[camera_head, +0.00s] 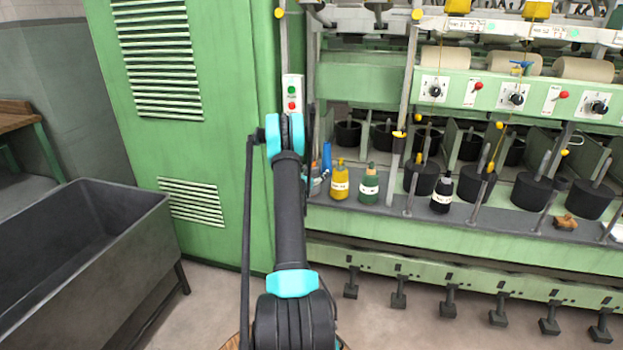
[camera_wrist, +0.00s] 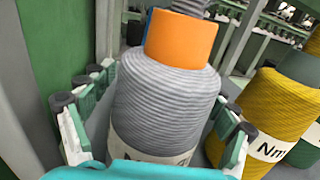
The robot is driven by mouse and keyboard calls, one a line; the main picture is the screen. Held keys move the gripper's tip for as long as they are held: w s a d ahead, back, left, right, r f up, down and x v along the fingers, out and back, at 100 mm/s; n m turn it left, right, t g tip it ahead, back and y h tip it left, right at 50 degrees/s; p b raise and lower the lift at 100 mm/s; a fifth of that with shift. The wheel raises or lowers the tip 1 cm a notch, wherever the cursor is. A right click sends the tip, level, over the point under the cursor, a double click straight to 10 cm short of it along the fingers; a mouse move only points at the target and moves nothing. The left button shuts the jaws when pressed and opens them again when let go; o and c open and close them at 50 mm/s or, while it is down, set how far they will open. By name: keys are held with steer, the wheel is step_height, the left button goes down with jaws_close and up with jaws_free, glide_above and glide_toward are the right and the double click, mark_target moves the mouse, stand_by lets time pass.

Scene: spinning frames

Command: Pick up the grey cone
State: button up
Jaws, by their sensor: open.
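The grey cone (camera_wrist: 165,95) stands upright in the middle of the wrist view, with an orange band near its top and a white label low on its front. My open gripper (camera_wrist: 160,112) has one finger on the left of the cone and one on the right. I cannot tell whether either finger touches it. The label is partly hidden by my gripper's teal body. In the head view my arm hides most of the grey cone and my gripper.
A yellow cone (camera_head: 340,182) stands close on the right, also in the wrist view (camera_wrist: 262,105). A green cone (camera_head: 369,187) and a black one (camera_head: 441,195) follow along the machine's ledge (camera_head: 480,228). A green cabinet (camera_head: 215,120) rises on the left. A dark trough (camera_head: 95,250) is at lower left.

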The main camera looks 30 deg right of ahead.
steer(key=c, duration=1.9)
